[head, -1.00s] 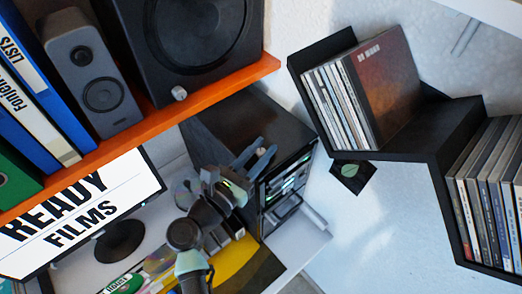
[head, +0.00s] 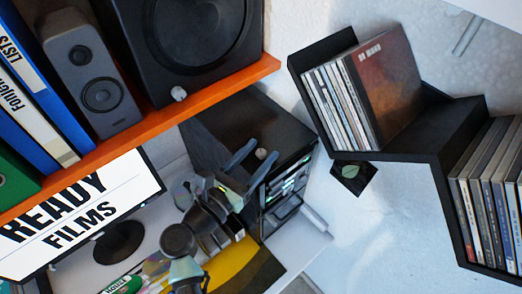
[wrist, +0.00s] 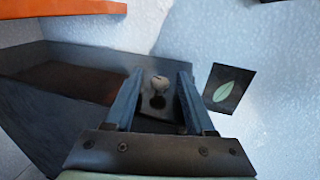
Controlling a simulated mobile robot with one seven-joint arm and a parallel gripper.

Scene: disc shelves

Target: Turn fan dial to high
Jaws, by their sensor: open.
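A small pale round dial (head: 261,154) sits on the top of a black computer case (head: 228,116), near its right side. The same dial shows in the wrist view (wrist: 160,83), with a dark shadow below it. My gripper (head: 263,149) is open, and its two blue-grey fingers lie on either side of the dial. In the wrist view my gripper (wrist: 160,73) has the dial between its fingers, with a gap on both sides. I cannot tell how far the fingertips are above the case top. The dial's markings are too small to read.
An orange shelf (head: 225,80) with speakers and binders hangs above left; another pale knob (head: 179,94) is on the large speaker there. Black disc shelves (head: 410,150) hang at right. A leaf picture (head: 352,175) is on the wall near the case. A monitor (head: 100,210) stands left.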

